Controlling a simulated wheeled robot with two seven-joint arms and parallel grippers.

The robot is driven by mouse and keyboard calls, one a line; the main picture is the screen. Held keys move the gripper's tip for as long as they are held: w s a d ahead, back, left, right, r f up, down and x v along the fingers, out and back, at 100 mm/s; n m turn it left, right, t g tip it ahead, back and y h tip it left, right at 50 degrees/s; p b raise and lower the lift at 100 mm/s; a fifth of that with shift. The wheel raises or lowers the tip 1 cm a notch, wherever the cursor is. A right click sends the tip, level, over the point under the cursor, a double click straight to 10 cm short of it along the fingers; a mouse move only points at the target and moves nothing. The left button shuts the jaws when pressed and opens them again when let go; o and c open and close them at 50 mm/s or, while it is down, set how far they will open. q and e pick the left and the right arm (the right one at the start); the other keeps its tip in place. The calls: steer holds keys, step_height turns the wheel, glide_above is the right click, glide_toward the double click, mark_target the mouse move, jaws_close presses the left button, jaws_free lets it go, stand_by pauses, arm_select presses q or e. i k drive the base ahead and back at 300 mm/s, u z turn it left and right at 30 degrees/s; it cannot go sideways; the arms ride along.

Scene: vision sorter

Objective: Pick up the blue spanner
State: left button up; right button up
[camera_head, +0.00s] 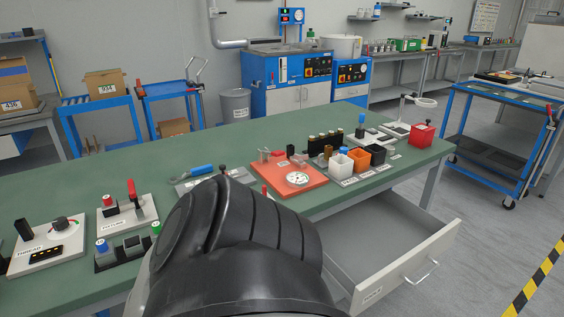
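A blue-handled tool (200,170), which looks like the blue spanner, lies on the green-topped table (235,143), at the left end of a grey plate (183,184). Its far end is grey and small in the picture. A large black and grey link of my own arm fills the bottom middle and hides part of the plate and the table's front edge. Neither gripper shows in the head view.
An orange board (290,185) with a white dial is right of the plate. Small bins, including a white bin (341,167) and a red box (422,134), stand further right. Test panels (45,246) stand at left. An open drawer (395,250) juts out at front right.

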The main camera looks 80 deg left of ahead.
mark_target(206, 169)
steer(key=k, duration=1)
steer(key=u, duration=0.55)
